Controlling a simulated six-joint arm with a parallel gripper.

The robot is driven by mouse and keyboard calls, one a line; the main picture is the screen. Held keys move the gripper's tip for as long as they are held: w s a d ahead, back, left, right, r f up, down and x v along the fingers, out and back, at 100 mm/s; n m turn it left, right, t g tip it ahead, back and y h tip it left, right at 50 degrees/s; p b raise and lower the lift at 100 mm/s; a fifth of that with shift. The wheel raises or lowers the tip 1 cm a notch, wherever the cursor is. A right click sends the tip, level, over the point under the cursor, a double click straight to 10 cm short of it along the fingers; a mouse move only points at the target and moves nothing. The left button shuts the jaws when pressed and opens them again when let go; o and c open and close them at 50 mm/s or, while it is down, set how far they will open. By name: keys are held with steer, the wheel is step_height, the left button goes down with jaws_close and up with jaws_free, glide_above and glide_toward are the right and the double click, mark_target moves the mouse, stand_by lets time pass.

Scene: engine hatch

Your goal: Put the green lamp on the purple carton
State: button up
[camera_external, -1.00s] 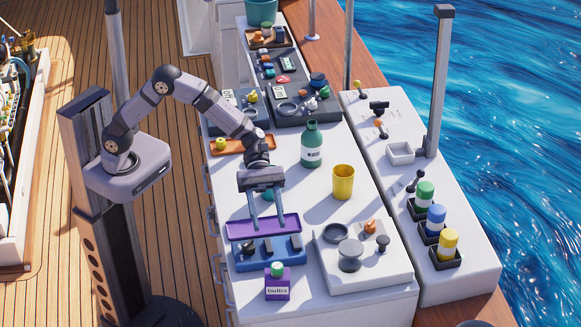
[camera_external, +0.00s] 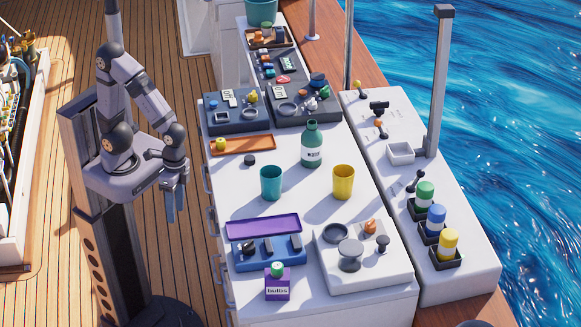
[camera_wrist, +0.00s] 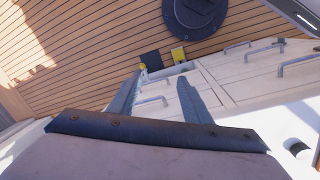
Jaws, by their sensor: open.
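The purple carton (camera_external: 277,290), labelled "bulbs", stands upright near the front of the white counter. A small green rounded piece, which looks like the green lamp (camera_external: 277,269), sits upright on its top with nothing holding it. My gripper (camera_external: 175,213) hangs fingers down left of the counter, well away from the carton. In the wrist view my gripper (camera_wrist: 161,77) shows two separated fingers with nothing between them. Neither the carton nor the green lamp can be made out in the wrist view.
A purple tray (camera_external: 262,227) and a blue holder (camera_external: 243,264) lie behind the carton. Teal (camera_external: 271,183) and yellow (camera_external: 343,182) cups and a green bottle (camera_external: 311,148) stand mid-counter. Green, blue and yellow capped containers (camera_external: 437,222) stand in black holders at right.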

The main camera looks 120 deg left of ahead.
steer(key=s+m, duration=0.1)
steer(key=a+m+y, duration=0.1)
steer(key=s+a+m, duration=0.1)
steer(key=shift+s+f, duration=0.25)
steer(key=shift+s, duration=0.1)
stand_by(1.0)
